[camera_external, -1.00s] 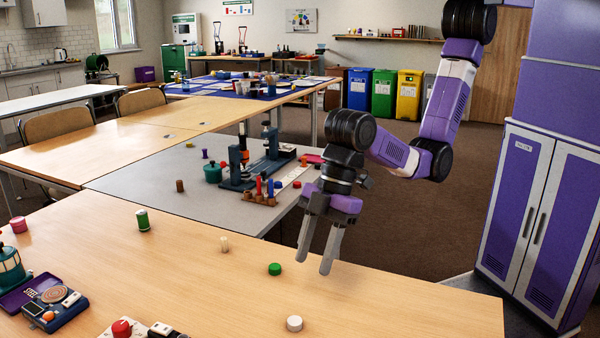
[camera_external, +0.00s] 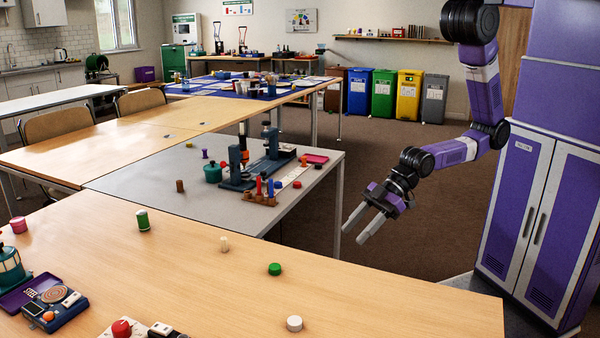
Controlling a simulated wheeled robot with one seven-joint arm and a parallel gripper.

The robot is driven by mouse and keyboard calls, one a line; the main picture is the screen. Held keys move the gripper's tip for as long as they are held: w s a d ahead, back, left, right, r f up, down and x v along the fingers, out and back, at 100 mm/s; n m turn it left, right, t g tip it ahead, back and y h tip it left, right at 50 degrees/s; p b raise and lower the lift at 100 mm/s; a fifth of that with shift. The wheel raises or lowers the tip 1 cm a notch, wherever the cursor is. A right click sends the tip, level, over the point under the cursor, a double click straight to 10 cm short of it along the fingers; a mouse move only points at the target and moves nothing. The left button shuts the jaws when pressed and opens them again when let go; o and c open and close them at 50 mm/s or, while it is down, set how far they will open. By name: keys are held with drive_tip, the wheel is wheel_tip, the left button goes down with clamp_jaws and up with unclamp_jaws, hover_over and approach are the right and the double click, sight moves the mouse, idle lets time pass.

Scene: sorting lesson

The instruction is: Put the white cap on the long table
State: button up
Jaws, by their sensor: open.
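The white cap (camera_external: 294,323) is a short round disc. Which table is the long table cannot be told for sure.
The grey table (camera_external: 150,186) holds a blue device and several pegs. The near table's right part is clear.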

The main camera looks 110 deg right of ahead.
drive_tip(key=s+d+r+m+t, duration=0.1)
drive_tip(key=s+d+r+t, duration=0.1)
drive_tip(key=s+r, duration=0.6)
drive_tip(key=s+d+r+m+t+h, duration=0.1)
drive_tip(key=s+d+r+t, duration=0.1)
drive_tip(key=s+r, duration=0.7)
drive_tip(key=shift+s+d+r+m+t+h, duration=0.15)
drive_tip(key=shift+d+r+m+t+h, duration=0.2)
drive_tip(key=shift+r, duration=0.3)
